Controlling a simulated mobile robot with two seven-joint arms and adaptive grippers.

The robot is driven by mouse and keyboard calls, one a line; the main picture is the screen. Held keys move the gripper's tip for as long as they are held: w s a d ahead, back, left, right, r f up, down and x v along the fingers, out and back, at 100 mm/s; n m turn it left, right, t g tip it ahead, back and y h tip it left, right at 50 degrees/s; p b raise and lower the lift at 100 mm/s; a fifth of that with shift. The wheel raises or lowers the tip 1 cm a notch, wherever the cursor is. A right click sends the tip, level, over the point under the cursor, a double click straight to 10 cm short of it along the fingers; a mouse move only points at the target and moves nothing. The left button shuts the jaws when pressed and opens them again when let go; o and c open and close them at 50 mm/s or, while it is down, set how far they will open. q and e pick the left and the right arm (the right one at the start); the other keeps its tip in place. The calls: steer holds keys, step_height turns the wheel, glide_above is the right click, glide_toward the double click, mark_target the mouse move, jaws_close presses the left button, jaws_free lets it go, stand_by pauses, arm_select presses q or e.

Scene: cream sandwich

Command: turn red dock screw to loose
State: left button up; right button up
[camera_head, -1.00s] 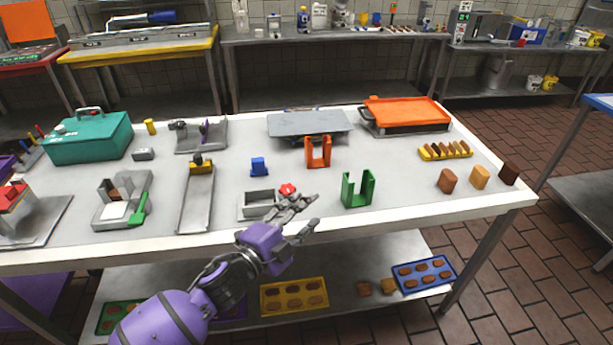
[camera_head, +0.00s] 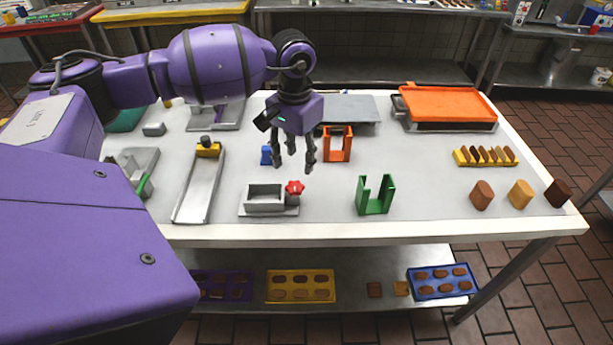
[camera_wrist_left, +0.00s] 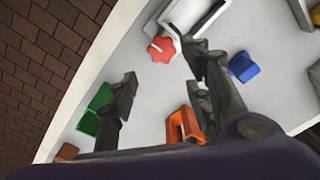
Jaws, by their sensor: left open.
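The red dock screw (camera_head: 294,187) is a red star-shaped knob at the right end of a small grey dock (camera_head: 262,208) near the table's front edge. My left gripper (camera_head: 294,168) points down above and just behind the screw, open and empty, apart from it. In the left wrist view the screw (camera_wrist_left: 161,49) lies beyond the fingertips, nearly between their lines, and the left gripper's fingers (camera_wrist_left: 160,65) are spread wide. The grey dock (camera_wrist_left: 188,14) shows at the top there. My right gripper does not show.
A blue block (camera_head: 266,155) and an orange bracket (camera_head: 337,144) stand close behind the gripper. A green bracket (camera_head: 375,195) stands right of the dock. A grey tray with a yellow end (camera_head: 200,185) lies to the left. The table between dock and green bracket is clear.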

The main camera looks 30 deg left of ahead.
mark_target(298, 188)
arm_select(q)
steer(key=shift+s+m, duration=0.3)
steer(key=shift+s+f, duration=0.15)
steer(key=shift+f, duration=0.1)
steer(key=f+p, duration=0.1)
steer(key=f, duration=0.5)
steer(key=shift+w, duration=0.2)
steer(key=shift+d+f, duration=0.1)
steer(key=shift+f, duration=0.5)
steer(key=shift+c, duration=0.6)
steer(key=c, duration=0.8)
steer(key=shift+c, duration=0.6)
steer(key=shift+d, duration=0.1)
